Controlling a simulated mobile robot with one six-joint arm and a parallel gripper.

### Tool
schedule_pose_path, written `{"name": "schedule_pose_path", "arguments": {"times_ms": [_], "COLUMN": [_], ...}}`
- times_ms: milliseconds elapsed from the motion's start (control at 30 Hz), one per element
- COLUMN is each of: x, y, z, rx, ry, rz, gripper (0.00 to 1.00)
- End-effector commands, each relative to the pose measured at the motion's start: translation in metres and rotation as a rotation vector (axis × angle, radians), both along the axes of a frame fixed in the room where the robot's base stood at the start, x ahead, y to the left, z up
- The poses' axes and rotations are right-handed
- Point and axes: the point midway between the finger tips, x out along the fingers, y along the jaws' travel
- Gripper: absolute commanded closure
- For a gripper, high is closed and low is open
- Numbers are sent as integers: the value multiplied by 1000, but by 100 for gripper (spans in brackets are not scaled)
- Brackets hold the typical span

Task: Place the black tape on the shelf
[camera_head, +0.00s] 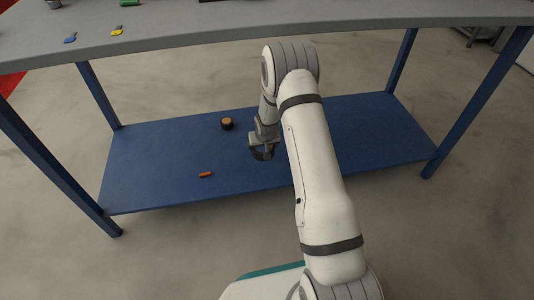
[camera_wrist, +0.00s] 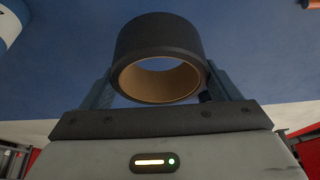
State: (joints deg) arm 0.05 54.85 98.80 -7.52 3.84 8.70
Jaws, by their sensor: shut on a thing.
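The black tape (camera_wrist: 160,40) is a black roll with a brown cardboard core, seen large in the wrist view. My gripper (camera_wrist: 160,88) is shut on it, with one finger on each side of the roll. In the head view, my gripper (camera_head: 263,146) is low over the blue lower shelf (camera_head: 145,165), and the black tape (camera_head: 262,154) shows as a dark curve at its fingertips, partly hidden. I cannot tell whether the tape touches the shelf. The blue shelf surface (camera_wrist: 245,40) also lies behind the tape in the wrist view.
A small round dark item with a tan top (camera_head: 227,123) and an orange piece (camera_head: 205,174) sit on the shelf left of my gripper. The grey tabletop (camera_head: 210,30) is overhead, on blue legs (camera_head: 55,165). The shelf's left part is mostly clear.

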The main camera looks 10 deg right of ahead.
Motion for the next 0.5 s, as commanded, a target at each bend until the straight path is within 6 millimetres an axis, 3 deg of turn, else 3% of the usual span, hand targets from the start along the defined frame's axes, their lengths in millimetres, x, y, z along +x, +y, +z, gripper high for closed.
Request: {"name": "schedule_pose_path", "arguments": {"times_ms": [100,267,500], "x": [-1,0,-1], "y": [6,10,13], "z": [-27,-40,-80], "rx": [0,1,1], "ry": [2,1,2], "rz": [11,16,20], "gripper": [42,42,42]}}
